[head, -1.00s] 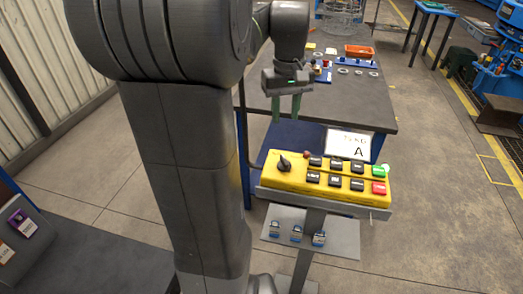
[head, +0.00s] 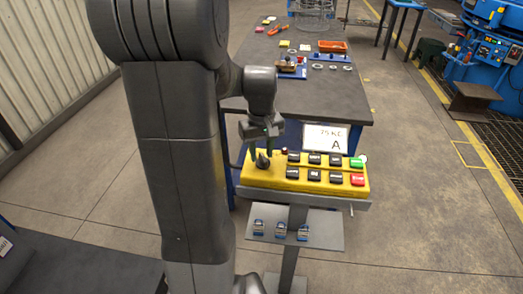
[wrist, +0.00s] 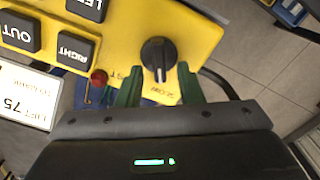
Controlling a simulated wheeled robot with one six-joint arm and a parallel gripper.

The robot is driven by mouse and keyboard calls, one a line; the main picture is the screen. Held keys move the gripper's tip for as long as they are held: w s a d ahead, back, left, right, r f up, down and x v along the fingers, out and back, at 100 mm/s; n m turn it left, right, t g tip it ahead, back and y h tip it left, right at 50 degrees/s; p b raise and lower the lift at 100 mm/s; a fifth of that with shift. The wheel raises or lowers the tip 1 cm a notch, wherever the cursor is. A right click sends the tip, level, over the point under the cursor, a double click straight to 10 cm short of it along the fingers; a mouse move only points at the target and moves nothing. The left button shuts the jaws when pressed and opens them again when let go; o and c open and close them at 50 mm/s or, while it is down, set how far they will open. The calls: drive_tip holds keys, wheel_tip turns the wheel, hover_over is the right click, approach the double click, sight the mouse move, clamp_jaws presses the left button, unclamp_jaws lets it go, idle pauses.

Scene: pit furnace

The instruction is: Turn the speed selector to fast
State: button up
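The speed selector is a black knob (wrist: 159,58) on a yellow control box (wrist: 205,25). In the wrist view its white mark points down the picture, towards the "SLOW" label. A label ending in "ST" is partly hidden by the left finger. My gripper (wrist: 158,70) is open, with one green finger on each side of the knob's lower part. Gaps show between the fingers and the knob. In the head view my gripper (head: 262,146) is above the left end of the box, over the knob (head: 262,160).
Black push buttons (head: 314,174), a green button (head: 356,162) and a red button (head: 357,180) share the box. A small red lamp (wrist: 99,77) sits beside the left finger. A white sign (head: 330,138) stands behind the box. A workbench (head: 340,100) stands beyond.

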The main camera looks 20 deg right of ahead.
clamp_jaws()
drive_tip(key=shift+m, duration=0.4)
drive_tip(key=m, duration=0.3)
drive_tip(key=m+p, duration=0.1)
drive_tip(key=m, duration=0.1)
drive_tip(key=shift+s+d, duration=0.1)
drive_tip(key=shift+d, duration=0.25)
drive_tip(key=m, duration=0.6)
drive_tip(key=shift+s+d, duration=0.2)
unclamp_jaws()
